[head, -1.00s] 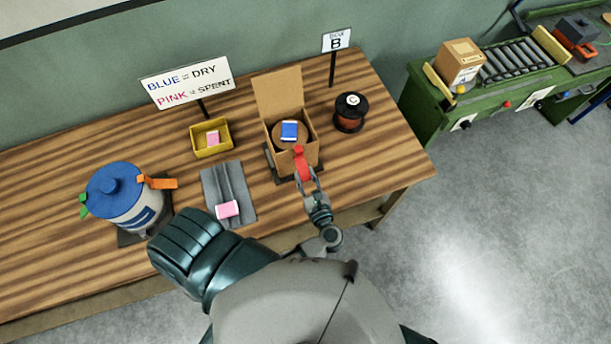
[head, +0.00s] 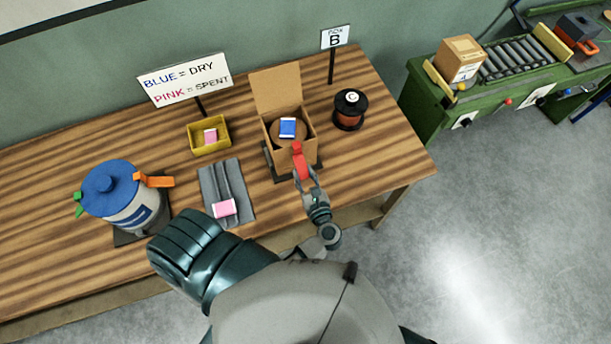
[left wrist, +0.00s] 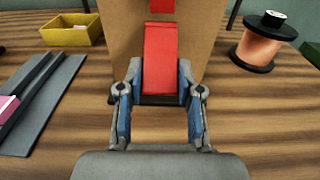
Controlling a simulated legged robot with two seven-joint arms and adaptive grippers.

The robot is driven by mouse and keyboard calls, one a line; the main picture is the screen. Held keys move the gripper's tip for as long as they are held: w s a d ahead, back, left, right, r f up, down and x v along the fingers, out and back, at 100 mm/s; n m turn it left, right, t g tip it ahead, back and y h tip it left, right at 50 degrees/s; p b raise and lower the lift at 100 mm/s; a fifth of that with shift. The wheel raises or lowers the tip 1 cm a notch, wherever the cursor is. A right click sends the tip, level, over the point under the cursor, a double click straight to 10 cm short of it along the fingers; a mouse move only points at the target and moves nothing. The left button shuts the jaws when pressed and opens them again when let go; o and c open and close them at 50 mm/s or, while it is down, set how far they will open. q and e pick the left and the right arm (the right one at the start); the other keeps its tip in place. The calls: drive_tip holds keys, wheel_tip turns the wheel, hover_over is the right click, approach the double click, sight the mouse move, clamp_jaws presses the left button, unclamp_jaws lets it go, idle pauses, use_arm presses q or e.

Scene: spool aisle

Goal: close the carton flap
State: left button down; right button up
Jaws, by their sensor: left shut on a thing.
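The open carton (head: 309,149) stands on the wooden bench, with its flap (head: 277,88) upright at the back. My left gripper (head: 302,176) is at the carton's near side, shut on a red strip-like piece (head: 298,157). In the left wrist view the red piece (left wrist: 161,50) sits between the fingers, in front of the carton's plain brown wall (left wrist: 203,25). I cannot tell whether the red piece touches the carton. My right gripper is not in view.
A dark spool with copper winding (head: 349,108) stands right of the carton. Left are a yellow bin (head: 211,149) with a pink packet, a grey mat (head: 238,186) with another, and a blue-lidded container (head: 112,190). A sign post (head: 332,68) stands behind.

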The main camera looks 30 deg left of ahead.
sight(303, 173)
use_arm(q)
drive_tip(key=shift+s+f, duration=0.1)
drive_tip(key=shift+f, duration=0.3)
idle(0.5)
drive_tip(key=c, duration=1)
unclamp_jaws()
drive_tip(key=shift+a, duration=0.1)
drive_tip(key=shift+o, duration=1.2)
drive_tip(key=shift+w+a, duration=0.1)
drive_tip(key=shift+w, duration=0.1)
drive_tip(key=shift+r, duration=0.1)
wheel_tip(303, 173, up, 9)
drive_tip(key=shift+r, duration=0.4)
